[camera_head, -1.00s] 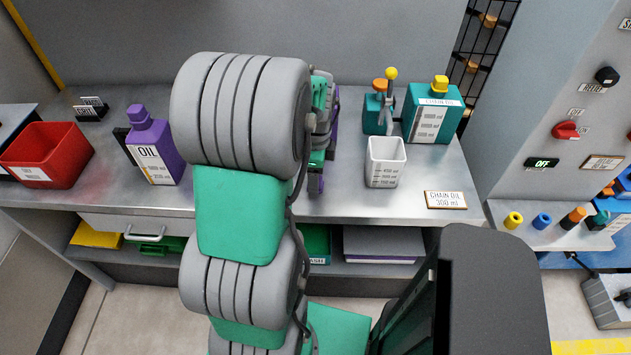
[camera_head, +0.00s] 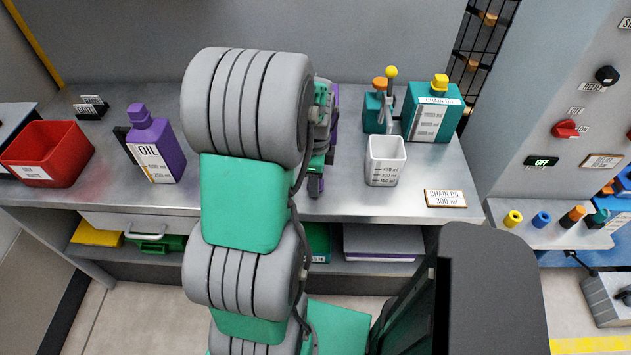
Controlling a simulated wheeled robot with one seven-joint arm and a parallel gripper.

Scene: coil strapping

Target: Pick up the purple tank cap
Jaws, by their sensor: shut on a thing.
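My gripper (camera_head: 316,184) is at the middle of the bench, mostly hidden behind my own thick grey and green arm. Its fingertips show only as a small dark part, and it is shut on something. The purple tank cap itself is hidden behind my arm. A narrow strip of a purple body (camera_head: 335,107) shows just to the right of my wrist. A separate purple oil bottle (camera_head: 161,148) with a purple top stands upright to the left of my arm, apart from the gripper.
A white measuring cup (camera_head: 386,163) stands right of my gripper. Behind it are a teal pump can (camera_head: 373,113) and a teal chain oil tank (camera_head: 430,122) with a yellow cap. A red bin (camera_head: 48,152) is at the left. The bench front near the label plate (camera_head: 445,198) is clear.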

